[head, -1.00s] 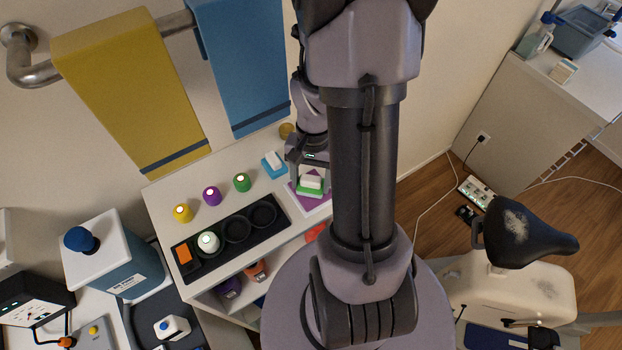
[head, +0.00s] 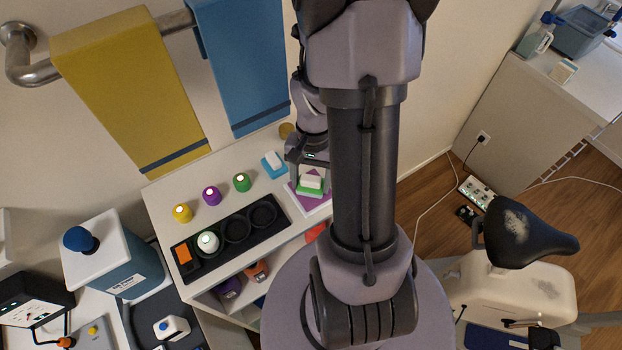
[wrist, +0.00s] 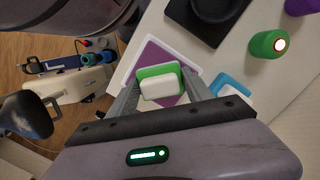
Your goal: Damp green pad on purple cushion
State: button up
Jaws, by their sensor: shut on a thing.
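The green pad with a white block-like top (head: 310,183) is at the right end of the white shelf top. In the wrist view the green pad (wrist: 146,76) sits between the two fingers of my gripper (wrist: 161,88). My gripper is shut on it by its white part. The purple cushion (head: 325,200) is a flat purple square with a white border, and it lies under the pad. It also shows in the wrist view (wrist: 153,57), with its purple showing beyond the pad. I cannot tell whether the pad touches the cushion.
A blue pad with a white top (head: 273,164) lies just left of my gripper. Green (head: 242,182), purple (head: 211,195) and yellow (head: 182,213) lit knobs stand in a row. A black tray (head: 205,262) with round recesses lies in front. Towels hang behind.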

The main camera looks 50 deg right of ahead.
aim_at(310, 181)
jog(key=shift+r+p, duration=2.85)
jog(key=shift+r, duration=0.7)
jog(key=shift+f, duration=0.1)
